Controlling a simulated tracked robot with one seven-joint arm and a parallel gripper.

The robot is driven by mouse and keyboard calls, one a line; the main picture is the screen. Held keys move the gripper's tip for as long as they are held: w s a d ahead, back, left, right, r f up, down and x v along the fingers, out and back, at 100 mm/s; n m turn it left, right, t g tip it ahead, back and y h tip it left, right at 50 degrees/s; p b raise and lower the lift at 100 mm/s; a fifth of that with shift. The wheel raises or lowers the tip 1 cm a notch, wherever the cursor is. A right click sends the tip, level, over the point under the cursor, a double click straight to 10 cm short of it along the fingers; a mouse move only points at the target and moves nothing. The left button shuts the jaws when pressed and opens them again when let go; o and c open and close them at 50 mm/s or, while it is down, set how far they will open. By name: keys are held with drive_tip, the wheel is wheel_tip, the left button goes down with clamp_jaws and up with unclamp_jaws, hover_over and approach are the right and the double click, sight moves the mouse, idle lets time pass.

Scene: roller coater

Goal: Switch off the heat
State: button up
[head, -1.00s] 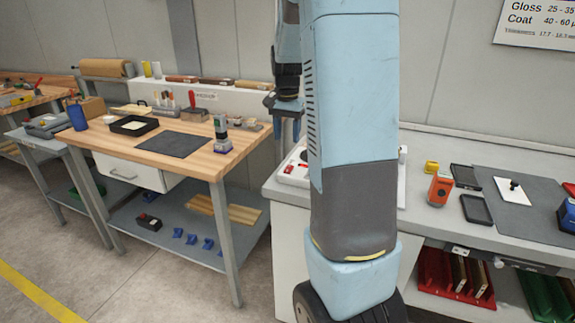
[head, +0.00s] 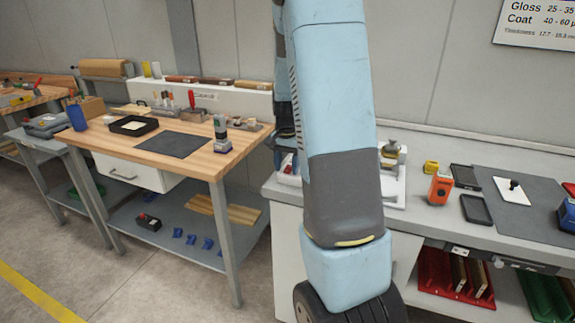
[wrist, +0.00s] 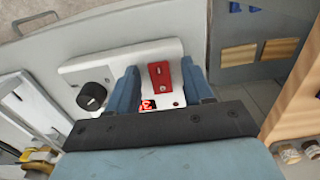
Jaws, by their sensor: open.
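A white control box (wrist: 122,62) shows in the wrist view. It has a black knob (wrist: 92,96) at its left, a small lit red display (wrist: 147,104), and a red switch plate (wrist: 160,75) with a dark rocker or slot on it. My gripper (wrist: 159,68) is open, its two blue fingers on either side of the red plate in the picture. Nothing is held between them. I cannot tell how far the fingertips are above the box. In the head view my arm hides most of the box and the gripper.
A metal device on a white stand (head: 398,190) is right of my arm. An orange instrument (head: 440,187) and dark trays stand farther right on the grey counter. A wooden workbench (head: 110,140) with tools is at the left, with a floor gap between it and the counter.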

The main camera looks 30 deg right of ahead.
clamp_jaws()
idle(0.3)
drive_tip(key=shift+w+d+r+g+y, duration=0.1)
drive_tip(key=shift+w+d+g+y, duration=0.05)
drive_tip(key=shift+g+y, duration=0.4)
drive_tip(key=shift+w+d+r+g+y, duration=0.15)
drive_tip(key=shift+g+y, duration=0.2)
drive_tip(key=shift+y, duration=0.3)
drive_tip(key=shift+f, duration=0.1)
unclamp_jaws()
